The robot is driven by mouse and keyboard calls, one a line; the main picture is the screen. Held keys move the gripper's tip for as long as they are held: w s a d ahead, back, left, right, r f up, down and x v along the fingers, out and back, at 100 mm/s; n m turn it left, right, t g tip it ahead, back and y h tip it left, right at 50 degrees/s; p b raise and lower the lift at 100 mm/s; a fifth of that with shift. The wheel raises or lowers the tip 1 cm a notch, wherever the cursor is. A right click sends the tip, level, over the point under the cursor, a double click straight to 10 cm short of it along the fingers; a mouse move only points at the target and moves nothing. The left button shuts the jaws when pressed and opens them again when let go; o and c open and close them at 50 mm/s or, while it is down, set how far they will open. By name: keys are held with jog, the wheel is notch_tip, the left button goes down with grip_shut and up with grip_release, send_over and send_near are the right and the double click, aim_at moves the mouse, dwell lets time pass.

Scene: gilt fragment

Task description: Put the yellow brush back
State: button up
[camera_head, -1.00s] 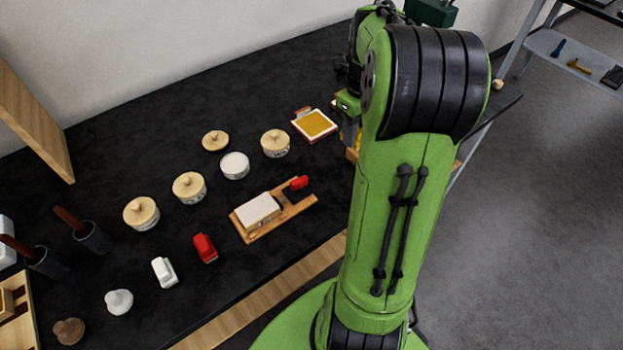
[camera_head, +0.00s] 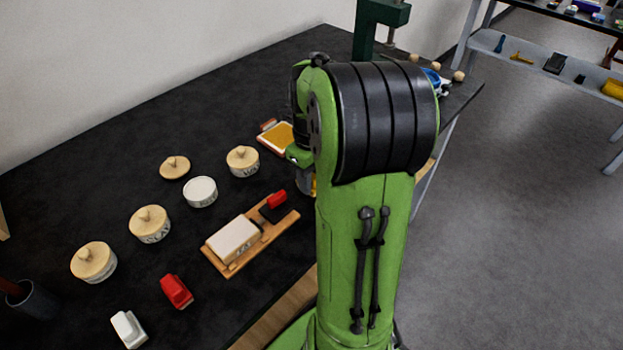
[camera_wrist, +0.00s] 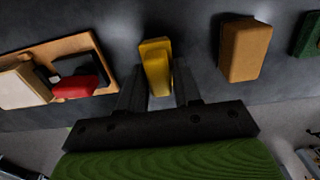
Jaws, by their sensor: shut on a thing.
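The yellow brush (camera_wrist: 156,66) stands between the two fingers of my gripper (camera_wrist: 158,80) in the wrist view. My gripper is shut on it, with the brush's upper part showing past the fingers. In the head view my arm hides most of the gripper, and only a sliver of yellow (camera_head: 313,184) shows beside it. I cannot tell whether the brush touches the dark table top.
A wooden board (camera_head: 225,264) with a white block and a red-handled piece (camera_head: 275,200) lies left of my gripper. A brown block (camera_wrist: 246,50) stands to its right.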

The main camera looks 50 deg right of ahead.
jog(key=shift+f, duration=0.25)
jog(key=o, duration=1)
jog(key=shift+r, duration=0.1)
notch_tip(320, 180, up, 12)
jog(key=r+p, duration=0.1)
jog(key=p, duration=0.4)
jog(key=s+a+n+t, duration=0.2)
jog(key=s+a+n, duration=0.3)
jog(key=a+n, duration=0.5)
jog(key=s+a+n+t, duration=0.3)
jog(key=a+n, duration=0.7)
jog(key=n, duration=1.5)
jog(key=shift+s+n+t, duration=0.3)
jog(key=shift+s, duration=0.9)
